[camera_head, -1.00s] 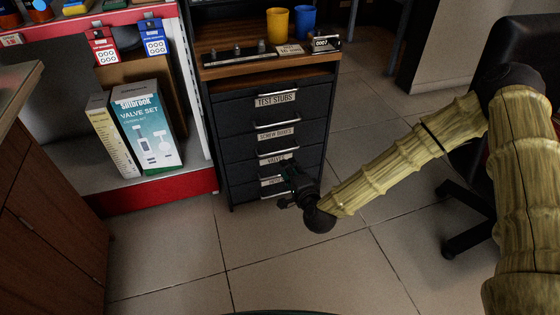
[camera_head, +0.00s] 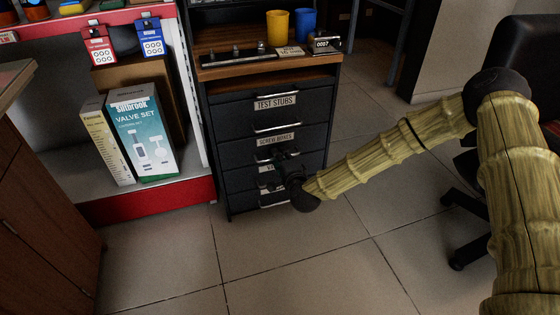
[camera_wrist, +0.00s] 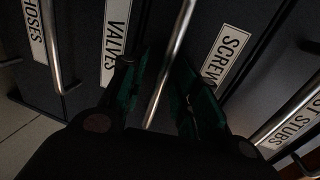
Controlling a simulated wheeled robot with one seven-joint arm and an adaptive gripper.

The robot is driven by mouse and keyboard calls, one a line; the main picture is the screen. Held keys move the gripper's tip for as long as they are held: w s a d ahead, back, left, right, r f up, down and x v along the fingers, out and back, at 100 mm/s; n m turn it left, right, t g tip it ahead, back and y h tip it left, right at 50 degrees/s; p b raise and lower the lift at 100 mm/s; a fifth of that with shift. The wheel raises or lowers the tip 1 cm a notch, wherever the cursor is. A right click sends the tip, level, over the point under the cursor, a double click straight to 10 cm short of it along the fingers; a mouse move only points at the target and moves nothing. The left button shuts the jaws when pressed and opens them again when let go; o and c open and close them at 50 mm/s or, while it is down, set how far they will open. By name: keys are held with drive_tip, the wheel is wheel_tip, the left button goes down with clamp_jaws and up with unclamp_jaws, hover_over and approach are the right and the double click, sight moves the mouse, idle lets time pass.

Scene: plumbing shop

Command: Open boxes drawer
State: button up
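The dark drawer cabinet (camera_head: 232,168) stands shut in the head view, with labels from TEST STUBS at the top down. The SCREW BOXES label (camera_head: 276,139) is on the second labelled drawer; it also shows in the wrist view (camera_wrist: 228,55). That drawer's metal bar handle (camera_wrist: 176,45) runs between the VALVES and SCREW labels. My gripper (camera_wrist: 158,70) is open, with one finger on each side of this handle and a gap around it. In the head view my gripper (camera_head: 280,164) is in front of the lower drawers and partly hides them.
The VALVES handle (camera_wrist: 50,45) and TEST STUBS handle (camera_wrist: 285,125) lie on either side. A red-edged shelf (camera_head: 150,203) with a valve set box (camera_head: 143,137) stands left. A black chair (camera_head: 525,60) is at right. The tiled floor (camera_head: 300,265) in front is clear.

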drive_tip(key=shift+w, duration=0.2)
clamp_jaws()
